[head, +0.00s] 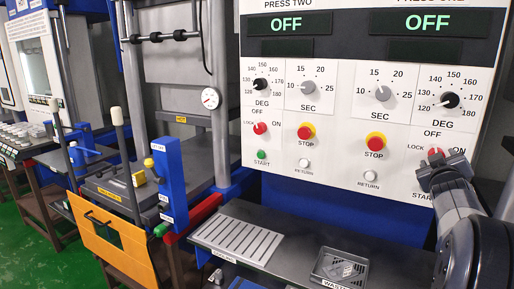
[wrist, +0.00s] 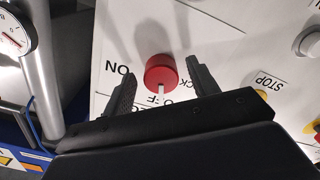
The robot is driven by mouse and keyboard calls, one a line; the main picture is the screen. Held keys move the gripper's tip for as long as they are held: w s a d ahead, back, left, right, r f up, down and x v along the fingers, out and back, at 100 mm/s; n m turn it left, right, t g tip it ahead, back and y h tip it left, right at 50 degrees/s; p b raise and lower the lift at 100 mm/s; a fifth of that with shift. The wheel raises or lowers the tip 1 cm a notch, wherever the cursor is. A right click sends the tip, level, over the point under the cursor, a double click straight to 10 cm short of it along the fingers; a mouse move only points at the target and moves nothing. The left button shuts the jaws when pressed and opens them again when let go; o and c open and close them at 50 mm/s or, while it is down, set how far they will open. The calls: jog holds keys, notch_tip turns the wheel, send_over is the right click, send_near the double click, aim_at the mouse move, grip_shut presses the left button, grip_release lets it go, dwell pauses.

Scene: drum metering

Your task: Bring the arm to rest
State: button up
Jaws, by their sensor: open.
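My gripper (head: 442,170) is in front of the right side of the white control panel (head: 337,130), at the red switch knob (head: 436,153) marked LOCK and OFF. In the wrist view my gripper (wrist: 158,90) is open, with one dark finger on each side of the red knob (wrist: 161,73). Gaps show between knob and fingers, so it is not gripped. The knob's white pointer is toward the OFF label, which is partly hidden. My arm enters from the right edge of the head view and covers the panel's lower right corner.
Both panel displays (head: 427,22) read OFF. A second red switch (head: 260,128) and yellow-ringed STOP buttons (head: 375,142) are further left. Below is a dark bench with a slotted plate (head: 238,240) and a waste tray (head: 340,268). A press with a gauge (head: 210,98) stands left.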

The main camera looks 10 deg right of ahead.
jog(key=m+p, duration=0.4)
jog(key=m, duration=0.1)
jog(key=m+p, duration=0.3)
jog(key=m, duration=0.3)
jog(key=shift+w+a+p, duration=0.15)
jog(key=shift+a+p, duration=0.05)
jog(key=shift+p, duration=0.15)
jog(key=shift+f, duration=0.1)
